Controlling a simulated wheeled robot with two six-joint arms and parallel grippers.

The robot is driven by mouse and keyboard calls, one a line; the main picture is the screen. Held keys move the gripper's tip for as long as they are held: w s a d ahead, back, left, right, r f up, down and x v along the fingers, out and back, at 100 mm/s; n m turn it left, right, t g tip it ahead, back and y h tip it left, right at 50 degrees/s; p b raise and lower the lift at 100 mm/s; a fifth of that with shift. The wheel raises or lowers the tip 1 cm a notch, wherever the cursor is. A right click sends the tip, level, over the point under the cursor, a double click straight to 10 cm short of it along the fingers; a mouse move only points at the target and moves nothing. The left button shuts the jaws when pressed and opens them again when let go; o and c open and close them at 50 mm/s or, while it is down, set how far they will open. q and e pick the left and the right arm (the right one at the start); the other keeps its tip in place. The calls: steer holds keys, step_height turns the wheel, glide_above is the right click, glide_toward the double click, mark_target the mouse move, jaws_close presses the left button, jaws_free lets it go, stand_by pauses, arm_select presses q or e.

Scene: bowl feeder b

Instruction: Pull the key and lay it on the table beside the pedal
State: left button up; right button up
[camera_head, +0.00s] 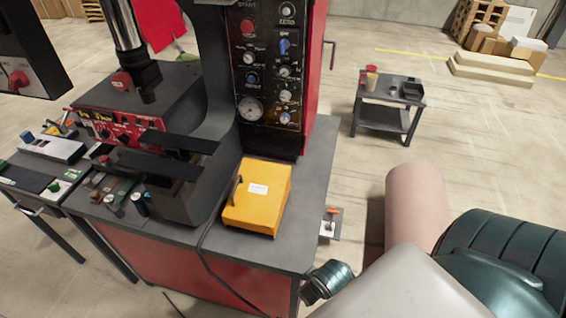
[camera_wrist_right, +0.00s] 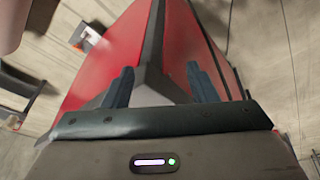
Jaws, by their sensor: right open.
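My right gripper (camera_wrist_right: 161,82) is open, its two dark fingers apart with nothing held between them. It hangs over the red side and dark edge of the machine table (camera_wrist_right: 118,45). In the head view, part of my right wrist shows by the front right corner of the grey tabletop (camera_head: 312,170). A yellow box (camera_head: 262,213) with a black handle, a white label and a black cable sits on that top; it may be the pedal. A small plate with an orange-red piece (camera_head: 333,211) shows beyond the right edge; I cannot tell whether it holds the key. My left gripper is out of view.
A control panel (camera_head: 270,65) with knobs and a gauge stands behind the yellow box. A press with dark bars (camera_head: 165,165) fills the left. A small dark side table (camera_head: 385,112) stands at the back right. Bare tabletop lies right of the box.

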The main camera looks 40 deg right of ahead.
steer(key=w+a+r+m+t+y, duration=0.1)
steer(key=w+a+r+t+y, duration=0.1)
steer(key=w+a+r+t, duration=0.4)
steer(key=w+a+r+m+t+y, duration=0.1)
steer(key=w+a+r+y, duration=0.15)
steer(key=w+r, duration=0.65)
steer(key=w+r+m+t+y, duration=0.2)
steer(key=w+r+m+t, duration=0.45)
steer(key=r, duration=0.65)
steer(key=w+d+r+m+t+h+p, duration=0.1)
steer(key=w+d+r+m+t+h, duration=0.4)
steer(key=r+m, duration=0.35)
steer(key=w+d+r+m+t+h, duration=0.3)
steer(key=d+r+m+h, duration=0.2)
steer(key=r+m+h, duration=0.3)
steer(key=w+d+r+m+g+h, duration=0.1)
steer(key=w+d+m+g+h, duration=0.1)
steer(key=m+g, duration=0.4)
steer(key=w+d+r+m+g+h, duration=0.1)
steer(key=d+m+g+h, duration=0.3)
steer(key=m, duration=1.1)
steer(key=shift+w+d+r+g+h, duration=0.15)
steer(key=shift+w+d+g+h, duration=0.2)
steer(key=shift+w+d+g, duration=1)
steer(key=shift+s+d+g, duration=0.4)
steer(key=shift+d, duration=0.1)
